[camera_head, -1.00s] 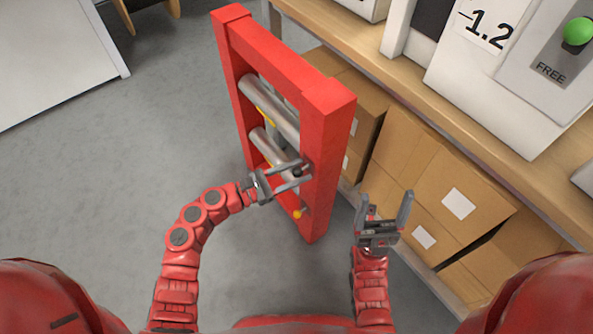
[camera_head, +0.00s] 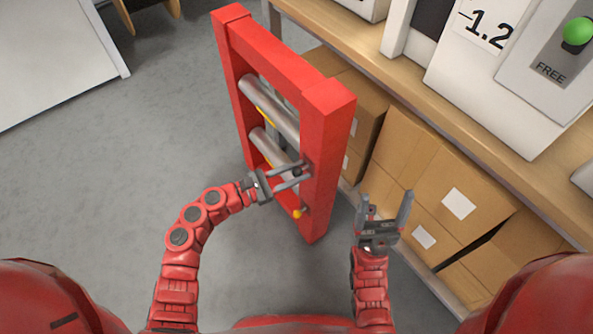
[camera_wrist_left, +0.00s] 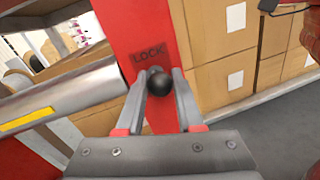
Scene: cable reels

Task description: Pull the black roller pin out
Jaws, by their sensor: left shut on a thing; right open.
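The black roller pin (camera_wrist_left: 159,84) shows as a round black knob on the red frame's post, just below the word LOCK, in the left wrist view. In the head view the knob (camera_head: 297,171) is a small dark spot between my left fingertips. My left gripper (camera_wrist_left: 160,88) is shut on the knob, one finger on each side. The left gripper (camera_head: 295,174) reaches in from the left at the near post in the head view. The pin's shaft is hidden. My right gripper (camera_head: 384,212) is open and empty, to the right of the frame.
The red frame (camera_head: 327,150) stands upright on the grey floor and holds grey rollers (camera_head: 268,107) with yellow marks. A small yellow-orange knob (camera_head: 298,213) sits lower on the post. Cardboard boxes (camera_head: 440,165) fill the space under the bench (camera_head: 480,130) at right. Floor at left is clear.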

